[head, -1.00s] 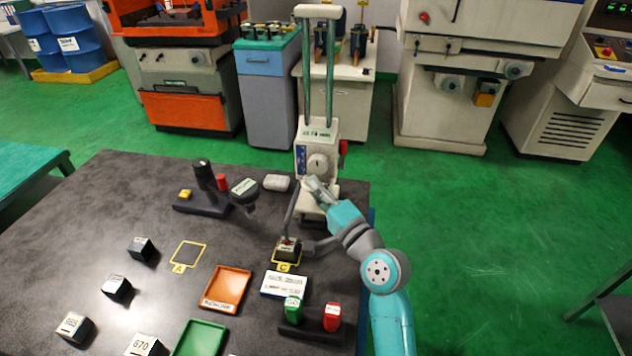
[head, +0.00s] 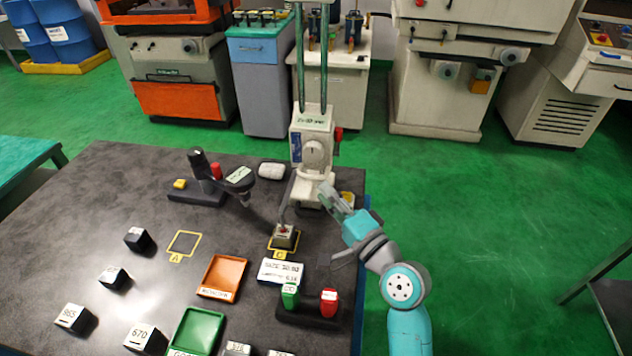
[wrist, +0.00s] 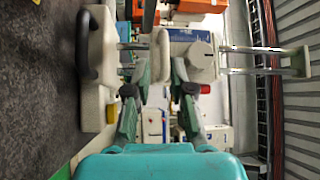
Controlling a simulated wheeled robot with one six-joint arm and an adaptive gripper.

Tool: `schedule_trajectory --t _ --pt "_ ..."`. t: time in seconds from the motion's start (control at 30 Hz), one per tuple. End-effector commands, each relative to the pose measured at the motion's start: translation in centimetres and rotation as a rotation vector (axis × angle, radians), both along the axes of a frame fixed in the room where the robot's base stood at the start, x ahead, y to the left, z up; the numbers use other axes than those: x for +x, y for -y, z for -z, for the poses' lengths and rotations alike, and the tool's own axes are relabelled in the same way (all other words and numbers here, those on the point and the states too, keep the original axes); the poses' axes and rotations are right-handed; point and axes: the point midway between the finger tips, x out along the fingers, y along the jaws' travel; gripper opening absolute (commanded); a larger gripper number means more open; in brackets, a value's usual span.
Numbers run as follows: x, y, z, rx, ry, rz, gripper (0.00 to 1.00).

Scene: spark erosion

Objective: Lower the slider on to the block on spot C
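The gauge's white slider (head: 311,150), with a dial and a red lever (head: 338,134), sits low on two upright columns. A thin grey arm (head: 289,200) reaches from it down toward the grey block (head: 284,238). The block stands inside the yellow square of spot C (head: 280,253), with a small red mark on top. I cannot tell whether the arm's tip touches it. My gripper (head: 330,194) is just right of and below the slider. In the wrist view my gripper (wrist: 157,92) is open and empty, its fingers apart; the slider (wrist: 203,62) lies sideways beyond them.
An orange tray (head: 222,275), a white label card (head: 281,271) and a holder with green and red pieces (head: 308,308) lie nearer. Several dark numbered blocks stand at left. Spot A (head: 184,244) is empty.

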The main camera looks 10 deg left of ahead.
Motion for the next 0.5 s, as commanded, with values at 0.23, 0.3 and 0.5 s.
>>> schedule_trajectory --t 0.23,0.3,0.5 --pt "-3.1 3.0 0.6 -0.001 -0.001 0.001 0.23" --pt "-3.6 3.4 0.7 -0.001 -0.002 0.000 0.23" --pt "-4.2 4.0 0.7 -0.001 -0.001 0.000 0.23"
